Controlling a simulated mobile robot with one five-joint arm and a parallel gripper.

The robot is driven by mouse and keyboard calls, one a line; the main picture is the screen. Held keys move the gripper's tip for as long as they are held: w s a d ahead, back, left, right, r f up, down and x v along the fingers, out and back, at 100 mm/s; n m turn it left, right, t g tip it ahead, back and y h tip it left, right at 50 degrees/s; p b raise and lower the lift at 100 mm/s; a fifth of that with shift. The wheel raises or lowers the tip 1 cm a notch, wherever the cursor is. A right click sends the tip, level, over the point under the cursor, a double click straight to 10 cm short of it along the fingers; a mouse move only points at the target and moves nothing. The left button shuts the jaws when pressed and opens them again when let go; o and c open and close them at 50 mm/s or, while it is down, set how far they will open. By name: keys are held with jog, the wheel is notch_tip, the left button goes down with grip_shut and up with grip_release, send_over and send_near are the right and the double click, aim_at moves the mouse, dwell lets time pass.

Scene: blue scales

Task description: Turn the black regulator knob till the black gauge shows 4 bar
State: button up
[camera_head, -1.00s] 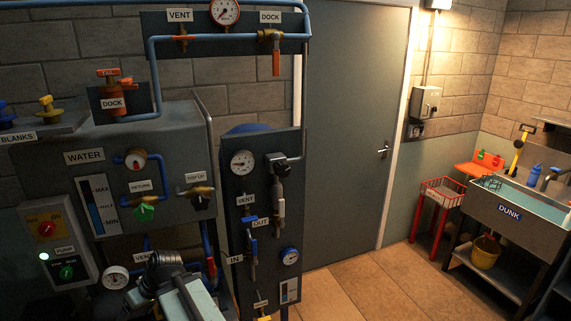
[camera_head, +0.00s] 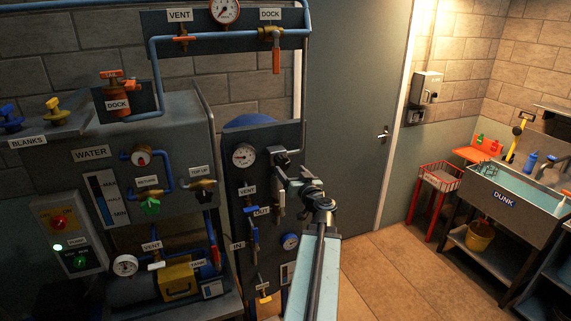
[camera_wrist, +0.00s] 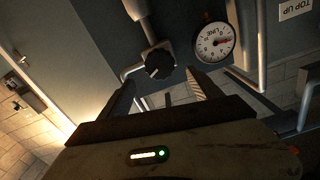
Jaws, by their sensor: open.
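The black regulator knob (camera_head: 280,158) is on the upper part of the dark panel, just right of the black-rimmed gauge (camera_head: 243,156). In the wrist view the knob (camera_wrist: 158,65) lies ahead, between and beyond my fingertips. In the head view my gripper (camera_head: 288,178) is just below the knob, partly hidden by my wrist.
A pipe (camera_wrist: 135,70) bends away from the knob. The WATER cabinet (camera_head: 60,175) stands left. A grey door (camera_head: 350,140) and open floor (camera_head: 400,270) are right.

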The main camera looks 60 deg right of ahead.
aim_at(285, 165)
jog(key=x, duration=0.6)
jog(key=shift+w+d, duration=0.2)
jog(key=shift+w, duration=0.05)
jog(key=shift+a, duration=0.1)
jog(key=c, duration=1.4)
jog(key=shift+s, duration=0.1)
jog(key=shift+m, duration=0.3)
jog(key=m, duration=0.3)
jog(key=shift+f+m, duration=0.1)
jog(key=shift+m, duration=0.2)
jog(key=m, duration=0.3)
jog(key=shift+s+f+m, duration=0.1)
jog(key=shift+m, duration=0.2)
jog(key=m, duration=0.4)
jog(key=shift+f, duration=0.1)
jog(key=shift+f+m+b, duration=0.1)
jog(key=shift+m+b, duration=0.2)
jog(key=shift+m, duration=1.7)
